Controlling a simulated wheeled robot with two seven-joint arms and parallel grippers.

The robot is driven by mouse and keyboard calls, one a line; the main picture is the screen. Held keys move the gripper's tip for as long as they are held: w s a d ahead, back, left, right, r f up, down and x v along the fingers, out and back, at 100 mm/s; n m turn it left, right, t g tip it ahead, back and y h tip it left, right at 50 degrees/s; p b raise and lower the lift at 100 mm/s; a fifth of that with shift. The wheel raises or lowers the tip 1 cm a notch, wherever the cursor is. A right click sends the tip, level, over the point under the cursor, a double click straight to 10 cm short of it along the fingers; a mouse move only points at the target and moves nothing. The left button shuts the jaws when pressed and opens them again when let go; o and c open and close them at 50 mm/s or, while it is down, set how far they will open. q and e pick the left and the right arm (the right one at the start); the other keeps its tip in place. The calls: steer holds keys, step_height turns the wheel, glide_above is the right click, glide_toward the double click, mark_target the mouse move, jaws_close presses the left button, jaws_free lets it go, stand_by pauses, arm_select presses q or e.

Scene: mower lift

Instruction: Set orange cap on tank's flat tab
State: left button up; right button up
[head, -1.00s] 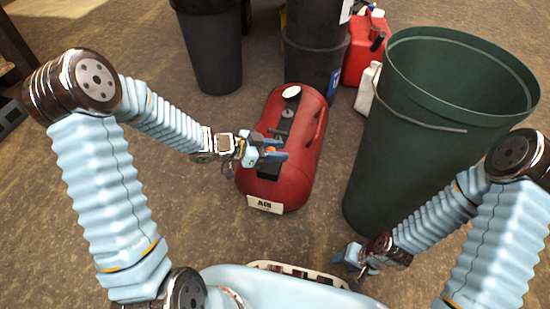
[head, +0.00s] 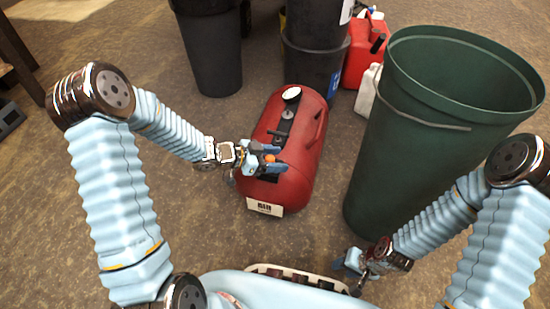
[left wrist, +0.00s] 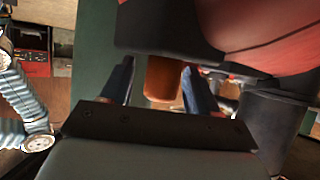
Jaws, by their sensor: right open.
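The red tank (head: 299,137) lies on the floor in the middle of the head view. It has a dark fitting on top and a white label at its near end. My left gripper (head: 270,160) is over the tank's near end. Its fingers stand apart around the orange cap (head: 269,158). In the left wrist view the cap (left wrist: 162,78) is between the fingertips, with a gap on its left side. A black part (left wrist: 165,30) hides one end of the cap. I cannot tell whether the cap rests on the flat tab. My right gripper (head: 352,268) is open and empty, low at right.
A large green bin (head: 420,150) stands right of the tank, between it and my right arm. Black bins (head: 211,50) stand behind, with a red can (head: 362,55) and a white jug (head: 368,90). The floor left of the tank is clear.

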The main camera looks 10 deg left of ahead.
arm_select(q)
steer(key=shift+r, duration=0.25)
steer(key=p+v, duration=0.3)
steer(key=v, duration=0.9)
steer(key=shift+p, duration=0.35)
steer(key=shift+f, duration=0.15)
stand_by(0.4)
